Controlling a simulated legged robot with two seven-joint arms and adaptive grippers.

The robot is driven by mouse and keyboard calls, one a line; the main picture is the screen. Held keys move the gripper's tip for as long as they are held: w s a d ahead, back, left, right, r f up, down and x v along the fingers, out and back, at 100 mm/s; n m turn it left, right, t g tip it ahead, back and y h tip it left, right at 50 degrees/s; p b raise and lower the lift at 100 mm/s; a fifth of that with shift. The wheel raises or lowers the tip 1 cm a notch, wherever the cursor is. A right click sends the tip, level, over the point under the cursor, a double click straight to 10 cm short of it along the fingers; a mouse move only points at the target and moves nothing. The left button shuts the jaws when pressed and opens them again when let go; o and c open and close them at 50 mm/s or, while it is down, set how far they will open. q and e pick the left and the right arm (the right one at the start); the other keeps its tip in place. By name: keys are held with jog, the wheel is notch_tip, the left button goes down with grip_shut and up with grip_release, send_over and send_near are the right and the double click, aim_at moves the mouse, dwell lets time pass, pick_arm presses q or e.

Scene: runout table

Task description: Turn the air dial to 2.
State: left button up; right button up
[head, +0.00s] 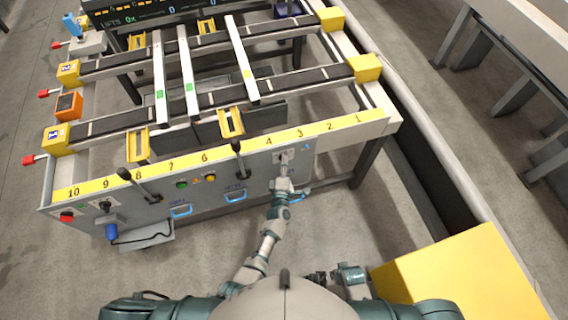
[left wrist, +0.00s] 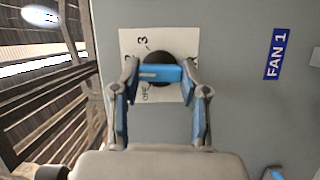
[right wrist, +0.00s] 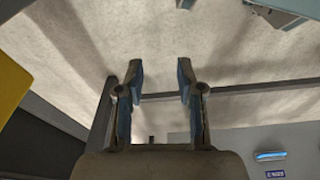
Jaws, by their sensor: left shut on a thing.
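The air dial (left wrist: 158,56) is a round black knob with a blue grip bar (left wrist: 160,74) across it, on a white scale plate (left wrist: 130,42). A "3" shows at the plate's upper left and small lettering at its lower left; other marks are hidden. A pale line on the bar lies roughly level, toward the left. My left gripper (left wrist: 163,88) is shut on the blue bar, one finger on each side. In the head view the left gripper (head: 283,170) is at the grey front panel, below the 3 and 4 labels. My right gripper (right wrist: 160,82) is open and empty, away from the panel.
The grey panel (left wrist: 235,80) carries a blue "FAN 1" label (left wrist: 275,54) right of the dial. Black levers (head: 240,160) and blue handles (head: 235,196) are left of my left gripper. A yellow box (head: 460,280) stands at the lower right.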

pick_arm(q)
jog(key=shift+s+d+f+m+g+p, duration=0.15)
jog(key=shift+m+g+p, duration=0.2)
jog(key=shift+m+p, duration=0.4)
jog(key=shift+d+r+m+g+p, duration=0.1)
jog(key=shift+m+g+p, duration=0.25)
jog(key=shift+m+p, duration=0.4)
pick_arm(e)
jog(key=s+f, duration=0.5)
jog(key=f, duration=0.3)
jog(key=shift+s+d+f, duration=0.15)
jog(key=shift+s+d, duration=0.15)
jog(key=shift+d, duration=0.15)
pick_arm(q)
jog(key=shift+f, duration=0.1)
jog(key=o, duration=1.1)
jog(key=shift+o, duration=0.2)
pick_arm(e)
jog(key=shift+d+f, duration=0.1)
jog(key=shift+d, duration=0.05)
pick_arm(q)
jog(key=shift+d, duration=0.1)
